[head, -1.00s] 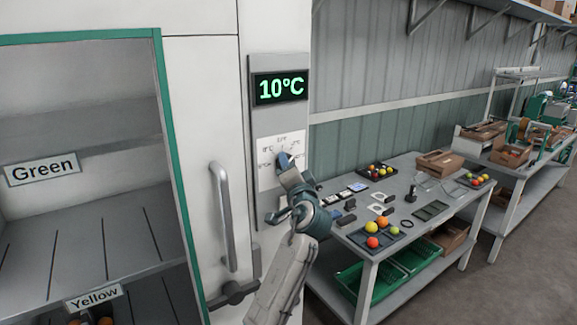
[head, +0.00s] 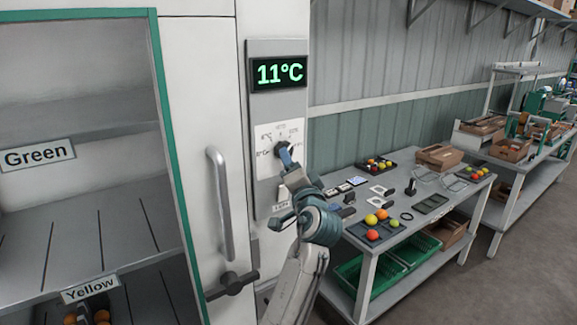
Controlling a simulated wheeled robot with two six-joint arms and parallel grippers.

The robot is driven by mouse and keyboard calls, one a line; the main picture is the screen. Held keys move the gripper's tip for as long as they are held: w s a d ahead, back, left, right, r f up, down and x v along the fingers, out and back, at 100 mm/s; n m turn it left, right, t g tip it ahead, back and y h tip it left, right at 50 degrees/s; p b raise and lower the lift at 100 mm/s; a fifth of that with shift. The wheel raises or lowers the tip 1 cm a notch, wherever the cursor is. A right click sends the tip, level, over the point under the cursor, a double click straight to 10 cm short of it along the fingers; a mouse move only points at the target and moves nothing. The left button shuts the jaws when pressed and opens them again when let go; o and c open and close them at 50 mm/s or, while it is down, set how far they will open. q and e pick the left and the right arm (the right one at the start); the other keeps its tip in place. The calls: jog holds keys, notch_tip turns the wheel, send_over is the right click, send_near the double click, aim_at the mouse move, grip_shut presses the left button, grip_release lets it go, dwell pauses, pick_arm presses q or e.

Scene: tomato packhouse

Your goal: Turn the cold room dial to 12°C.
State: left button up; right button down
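The cold room display (head: 279,74) reads 11°C in green digits. Below it is the white dial plate (head: 266,160) with temperature marks around its edge, too small to read fully. The dial knob (head: 283,149) is dark and mostly hidden by my gripper. One of my arms comes up from the bottom centre, and its gripper (head: 287,158) reaches the knob, fingertips at the knob. I take it to be my right one. Whether the fingers are closed around the knob is too small to tell. My other gripper is out of view.
The cold room door has a vertical handle (head: 222,203) and a dark latch (head: 233,284) left of the dial. Open shelves labelled Green (head: 38,155) and Yellow (head: 90,290) are at left. A grey table (head: 347,270) with tomatoes and trays stands at right.

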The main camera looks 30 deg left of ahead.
pick_arm(q)
jog(key=shift+b+v, duration=0.85)
jog(key=shift+v, duration=1.9)
pick_arm(e)
jog(key=shift+f, duration=1.3)
